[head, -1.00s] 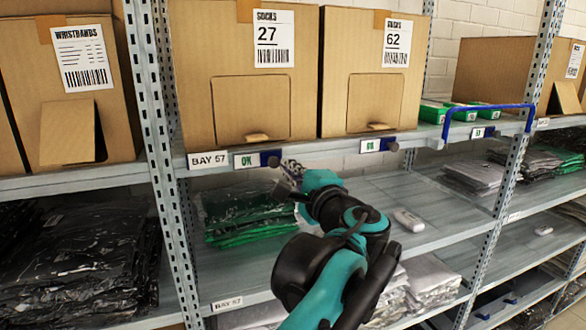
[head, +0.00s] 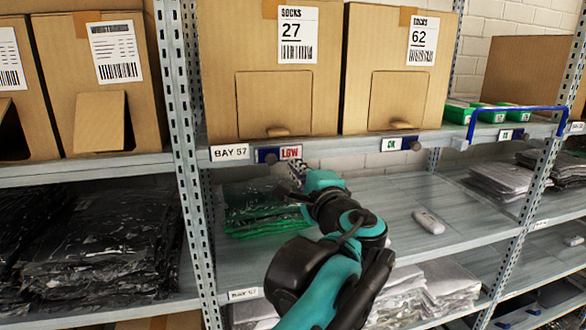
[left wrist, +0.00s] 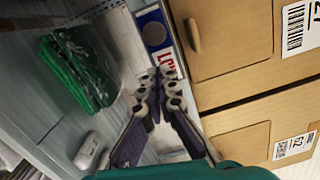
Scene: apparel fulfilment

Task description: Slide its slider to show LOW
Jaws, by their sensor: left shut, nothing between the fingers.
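The slider (head: 267,156) is a blue plate with a round grey knob on the shelf edge under the SOCKS 27 box (head: 275,60). It sits at the left, and the red LOW label (head: 290,153) shows to its right. In the left wrist view the slider (left wrist: 154,31) and its knob are clear of my fingers, and the fingertips partly cover the LOW label (left wrist: 165,62). My left gripper (head: 297,170) is shut and empty, just below and right of the slider. My right gripper is in neither view.
A second slider (head: 411,143) under the SOCKS 62 box (head: 395,60) shows a green OK. A blue rail (head: 515,110) sticks out at the right. Green bagged garments (head: 262,208) and a white device (head: 428,221) lie on the shelf below.

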